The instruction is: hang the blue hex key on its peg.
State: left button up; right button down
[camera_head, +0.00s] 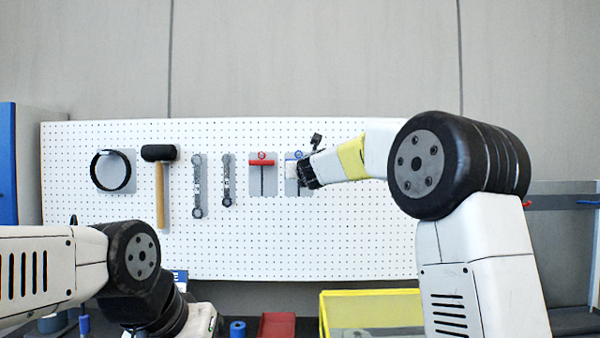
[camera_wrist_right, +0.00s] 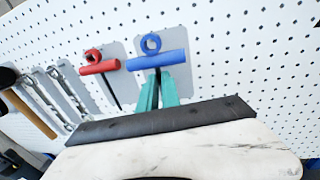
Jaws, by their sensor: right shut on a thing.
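The blue hex key has a T-shaped handle (camera_wrist_right: 157,60) just in front of the pegboard. My right gripper (camera_wrist_right: 158,86) is shut on its shaft below the handle, with teal fingers on either side. A blue ring (camera_wrist_right: 151,43) shows just above the handle, in front of a grey backing plate. Whether the key rests on its peg cannot be told. In the head view my right gripper (camera_head: 303,172) is at the board and hides most of the key. My left arm is at lower left; its gripper is not in view.
A red hex key (camera_head: 261,162) hangs just left of the blue one. Two wrenches (camera_head: 197,187), a mallet (camera_head: 159,180) and a black ring (camera_head: 110,171) hang farther left on the pegboard (camera_head: 300,245). A yellow bin (camera_head: 372,296) stands below; the board's lower part is clear.

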jog(key=shift+w, duration=1.5)
jog(key=shift+w, duration=0.1)
jog(key=c, duration=1.5)
grip_release()
